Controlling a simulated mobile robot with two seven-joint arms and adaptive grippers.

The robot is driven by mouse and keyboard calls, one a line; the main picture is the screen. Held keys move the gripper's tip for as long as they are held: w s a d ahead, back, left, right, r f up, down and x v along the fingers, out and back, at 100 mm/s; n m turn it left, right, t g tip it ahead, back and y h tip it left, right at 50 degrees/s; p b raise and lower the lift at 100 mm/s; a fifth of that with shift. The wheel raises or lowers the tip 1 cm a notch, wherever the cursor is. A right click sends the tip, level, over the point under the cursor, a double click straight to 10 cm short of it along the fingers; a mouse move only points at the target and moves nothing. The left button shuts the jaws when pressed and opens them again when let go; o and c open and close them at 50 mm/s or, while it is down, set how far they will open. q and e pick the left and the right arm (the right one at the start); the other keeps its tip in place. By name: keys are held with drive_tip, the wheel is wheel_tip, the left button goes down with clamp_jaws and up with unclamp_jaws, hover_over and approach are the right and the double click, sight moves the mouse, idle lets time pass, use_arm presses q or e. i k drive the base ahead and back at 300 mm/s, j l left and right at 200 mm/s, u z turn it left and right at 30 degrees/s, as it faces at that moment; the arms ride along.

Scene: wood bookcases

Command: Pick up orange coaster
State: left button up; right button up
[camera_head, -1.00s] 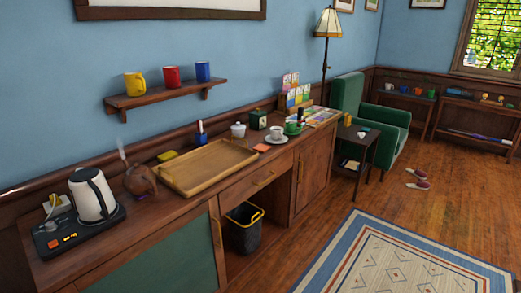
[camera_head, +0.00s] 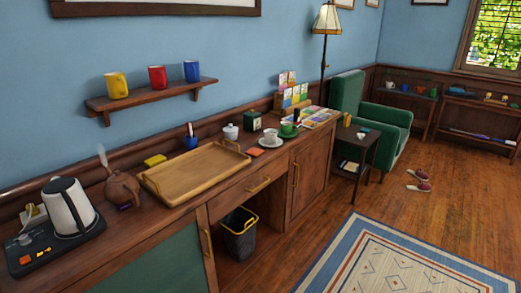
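A small flat orange coaster (camera_head: 255,152) lies on the wooden sideboard top (camera_head: 223,182), just right of the wooden tray and near the front edge. A white cup on a saucer (camera_head: 270,139) stands behind and to the right of it. The coaster looks uncovered. Neither of my grippers shows in the head view.
The wooden tray (camera_head: 187,180) is left of the coaster. A kettle (camera_head: 71,206) on its base and a brown teapot (camera_head: 122,188) stand further left. A white lidded pot (camera_head: 231,132), a green cup (camera_head: 287,129) and a dark green box (camera_head: 252,121) are nearby. A bin (camera_head: 239,238) sits below.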

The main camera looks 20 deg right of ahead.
sight(254, 151)
drive_tip(key=i+l, duration=0.3)
drive_tip(key=l, duration=0.15)
drive_tip(key=i+l, duration=0.3)
drive_tip(key=l, duration=0.15)
